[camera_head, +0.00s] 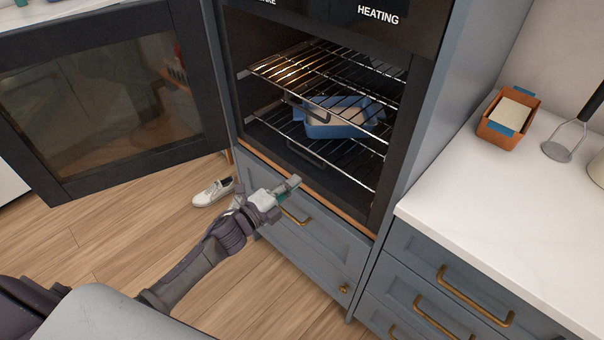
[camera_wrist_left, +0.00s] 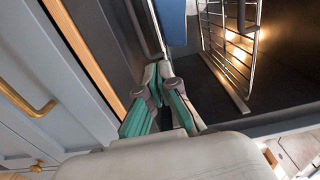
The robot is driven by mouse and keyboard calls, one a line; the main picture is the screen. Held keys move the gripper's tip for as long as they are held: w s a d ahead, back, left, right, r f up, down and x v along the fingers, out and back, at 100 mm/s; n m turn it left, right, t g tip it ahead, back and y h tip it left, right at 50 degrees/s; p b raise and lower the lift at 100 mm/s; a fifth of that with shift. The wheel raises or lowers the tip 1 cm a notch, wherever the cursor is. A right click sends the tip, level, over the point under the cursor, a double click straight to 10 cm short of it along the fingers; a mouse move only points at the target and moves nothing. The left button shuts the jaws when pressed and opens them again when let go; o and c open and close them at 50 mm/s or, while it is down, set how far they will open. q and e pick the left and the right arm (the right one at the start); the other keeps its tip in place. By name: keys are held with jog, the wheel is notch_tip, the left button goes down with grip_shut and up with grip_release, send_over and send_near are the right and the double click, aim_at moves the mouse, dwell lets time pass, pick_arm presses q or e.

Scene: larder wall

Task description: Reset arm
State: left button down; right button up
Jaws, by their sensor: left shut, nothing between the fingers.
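My left arm reaches in from the lower left in the head view. My left gripper (camera_head: 292,184) is just in front of the oven's lower front edge, above the drawer front. The left wrist view shows its grey and teal fingers (camera_wrist_left: 160,88) shut together with nothing between them. The oven (camera_head: 395,150) is open, and a blue dish (camera_head: 335,122) sits on its lower rack, apart from the gripper. My right gripper is in neither view.
The oven door (camera_head: 105,95) is swung open at the left. A wire rack (camera_head: 300,65) is above the dish. A white shoe (camera_head: 212,192) lies on the floor behind my forearm. At the right, the counter (camera_head: 500,210) holds an orange container (camera_head: 497,133) and a masher (camera_head: 560,150).

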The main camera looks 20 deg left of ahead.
pick_arm(q)
jog(key=shift+v, duration=2.6)
jog(key=s+a+f+n+g+y, duration=0.2)
jog(key=s+f+n, duration=0.2)
jog(key=f, duration=0.5)
jog(key=s+a+f+n+g+y+p, duration=0.15)
jog(key=s+f+n, duration=0.3)
jog(key=f, duration=0.55)
jog(key=s+a+f+n+g+y, duration=0.1)
jog(key=s+f+n+g+y, duration=0.3)
jog(key=f, duration=0.5)
jog(key=s+d+f+n+g, duration=0.1)
jog(key=s+f, duration=0.4)
jog(key=s, duration=0.5)
jog(key=s+d+f+n+g, duration=0.2)
jog(key=s+f+n+g, duration=0.2)
jog(key=s, duration=0.7)
jog(key=s+d+f+n+g+p, duration=0.1)
jog(key=s+d+f+n+g, duration=0.1)
jog(key=s+f, duration=0.5)
jog(key=s+g, duration=0.1)
jog(key=s, duration=0.3)
jog(key=shift+d+n, duration=0.15)
jog(key=shift+n, duration=0.2)
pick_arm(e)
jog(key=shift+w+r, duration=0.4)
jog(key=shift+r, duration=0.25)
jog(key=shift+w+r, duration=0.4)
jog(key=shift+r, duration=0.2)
